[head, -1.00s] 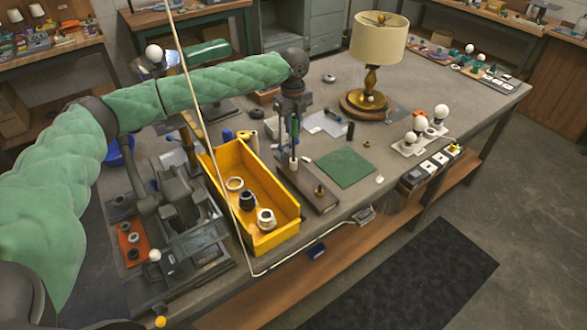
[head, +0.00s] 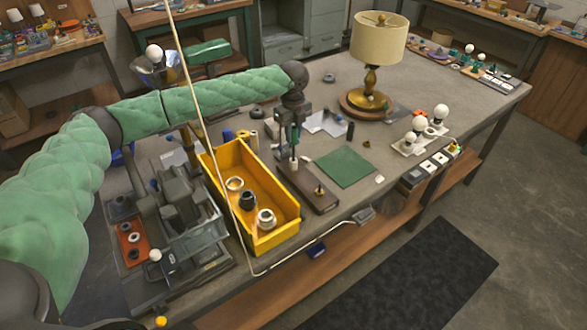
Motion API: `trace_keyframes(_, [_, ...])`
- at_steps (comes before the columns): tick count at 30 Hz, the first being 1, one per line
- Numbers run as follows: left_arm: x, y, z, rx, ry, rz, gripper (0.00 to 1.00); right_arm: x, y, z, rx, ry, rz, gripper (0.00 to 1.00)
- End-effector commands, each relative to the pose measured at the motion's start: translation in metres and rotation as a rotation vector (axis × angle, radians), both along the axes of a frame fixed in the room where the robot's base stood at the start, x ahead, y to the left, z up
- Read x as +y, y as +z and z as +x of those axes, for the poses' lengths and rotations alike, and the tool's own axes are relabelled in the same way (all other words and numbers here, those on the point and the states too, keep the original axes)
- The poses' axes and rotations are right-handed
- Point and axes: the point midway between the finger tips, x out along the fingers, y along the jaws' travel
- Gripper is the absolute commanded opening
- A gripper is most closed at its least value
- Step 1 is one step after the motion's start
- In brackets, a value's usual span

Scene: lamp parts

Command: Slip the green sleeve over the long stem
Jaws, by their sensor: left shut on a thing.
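My left gripper (head: 292,128) points straight down over the back end of the dark brown wooden base (head: 310,189). It is shut on the green sleeve (head: 295,134), a small upright piece mostly covered by the fingers. The long stem (head: 294,164) stands upright at the back end of that base, directly below the gripper, and shows pale at its lower part. The sleeve is in line with the stem, but I cannot tell whether it surrounds the stem's top. A short brass-coloured stem (head: 319,191) stands at the front end of the base. My right gripper is not in view.
A yellow bin (head: 276,238) with several rings stands just left of the base. A green mat (head: 345,166) lies to its right. A lamp (head: 375,50) stands behind, and a bulb rack (head: 417,138) is at the right. A pale cord runs across the front of the bin.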

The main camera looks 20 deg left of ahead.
Motion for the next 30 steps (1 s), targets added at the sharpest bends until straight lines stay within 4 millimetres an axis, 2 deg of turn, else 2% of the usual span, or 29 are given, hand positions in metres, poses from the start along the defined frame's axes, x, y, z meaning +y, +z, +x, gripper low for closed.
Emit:
trace_keyframes(8, [0.000, -0.004, 0.000, 0.001, 0.000, 0.001, 0.00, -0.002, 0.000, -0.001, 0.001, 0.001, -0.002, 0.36])
trace_keyframes(23, [0.000, -0.028, 0.000, 0.000, 0.000, 0.000, 0.00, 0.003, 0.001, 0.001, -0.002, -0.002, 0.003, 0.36])
trace_keyframes(30, [0.000, -0.028, 0.000, 0.000, 0.000, 0.000, 0.00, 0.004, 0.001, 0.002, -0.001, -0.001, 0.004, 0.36])
